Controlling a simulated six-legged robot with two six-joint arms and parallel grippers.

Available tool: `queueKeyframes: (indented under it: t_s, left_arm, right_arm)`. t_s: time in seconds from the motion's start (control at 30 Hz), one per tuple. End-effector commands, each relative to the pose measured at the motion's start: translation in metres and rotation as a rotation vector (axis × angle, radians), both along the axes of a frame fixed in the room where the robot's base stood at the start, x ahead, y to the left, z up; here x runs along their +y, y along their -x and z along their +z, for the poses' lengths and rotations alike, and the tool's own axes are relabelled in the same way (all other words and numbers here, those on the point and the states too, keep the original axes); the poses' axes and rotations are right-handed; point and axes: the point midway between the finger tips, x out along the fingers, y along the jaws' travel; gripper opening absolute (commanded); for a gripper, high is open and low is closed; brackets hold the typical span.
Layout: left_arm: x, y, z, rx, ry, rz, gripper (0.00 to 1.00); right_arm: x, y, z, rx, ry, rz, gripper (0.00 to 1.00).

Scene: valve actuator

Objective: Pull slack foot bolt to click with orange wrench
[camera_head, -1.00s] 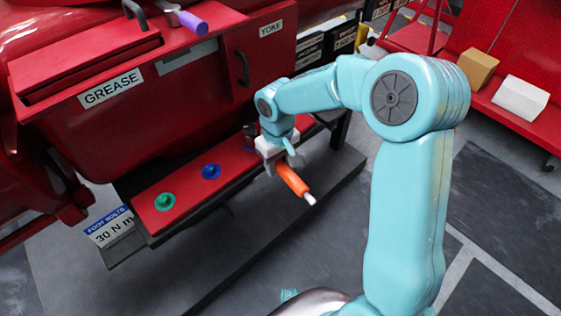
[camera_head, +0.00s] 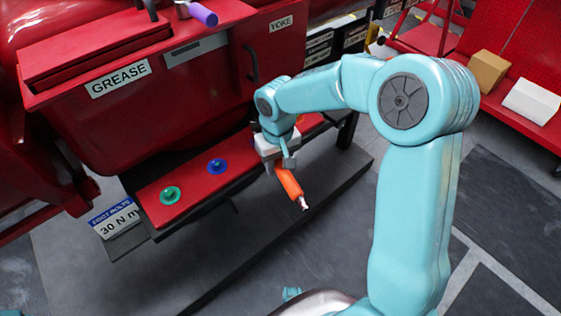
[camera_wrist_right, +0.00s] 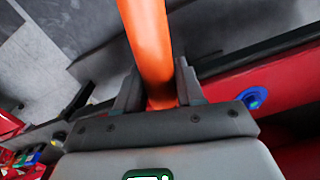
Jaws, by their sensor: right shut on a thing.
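My right gripper (camera_head: 278,163) is shut on the orange wrench (camera_head: 289,183), just in front of the red foot ledge (camera_head: 190,186). The wrench slants down to the right and ends in a pale tip. In the right wrist view, the orange handle (camera_wrist_right: 150,40) runs up between the two dark fingers (camera_wrist_right: 158,88). A green foot bolt (camera_head: 170,195) and a blue foot bolt (camera_head: 217,166) stand on the ledge, left of the gripper and apart from it. The blue one also shows in the right wrist view (camera_wrist_right: 254,98). The wrench's other end is hidden by the gripper. My left gripper is not in view.
A "FOOT BOLTS 30 N m" sign (camera_head: 115,217) lies low at the left. The red housing marked "GREASE" (camera_head: 150,120) rises behind the ledge. A purple-handled tool (camera_head: 202,14) lies on top. Grey floor (camera_head: 300,245) lies open in front.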

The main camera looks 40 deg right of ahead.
Motion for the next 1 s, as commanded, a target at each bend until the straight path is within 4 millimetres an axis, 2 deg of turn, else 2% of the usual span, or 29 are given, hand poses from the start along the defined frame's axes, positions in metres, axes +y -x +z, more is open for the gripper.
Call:
queueKeyframes:
  t_s: [0.4, 1.0]
  left_arm:
    - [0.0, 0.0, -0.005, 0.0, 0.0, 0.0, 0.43]
    - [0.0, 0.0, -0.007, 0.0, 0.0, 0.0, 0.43]
  right_arm:
    - [0.013, -0.004, 0.001, -0.006, 0.0, -0.104, 0.0]
    - [0.019, -0.006, 0.001, -0.006, 0.0, -0.15, 0.0]
